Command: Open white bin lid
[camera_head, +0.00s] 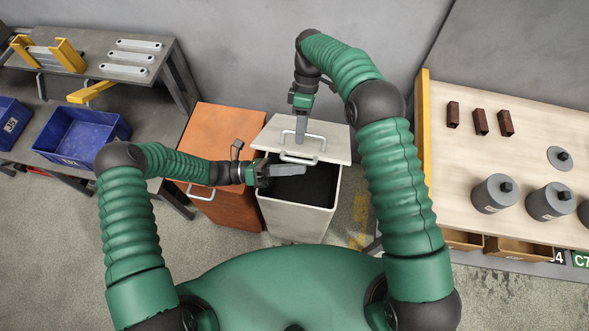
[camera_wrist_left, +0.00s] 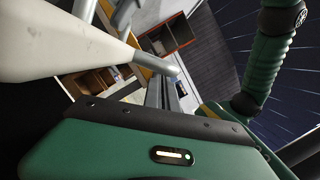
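The white bin (camera_head: 297,222) stands in the middle of the head view. Its pale lid (camera_head: 326,141) is part open, and the dark inside (camera_head: 312,188) shows below the lid's front edge. A metal handle (camera_head: 299,159) is at that front edge. My left gripper (camera_head: 288,171) lies level over the opening, just below the handle; its fingers look together. Whether it touches the lid is unclear. In the left wrist view its fingers (camera_wrist_left: 165,94) are close together near a pale edge (camera_wrist_left: 70,40). My right gripper (camera_head: 301,128) points down at the lid's top; its finger gap is not clear.
An orange bin (camera_head: 215,150) with a handle stands left of the white bin. A workbench (camera_head: 530,150) with grey cylinders and brown blocks is at the right. Blue crates (camera_head: 85,135) sit on a table at the left. A grey wall is close behind.

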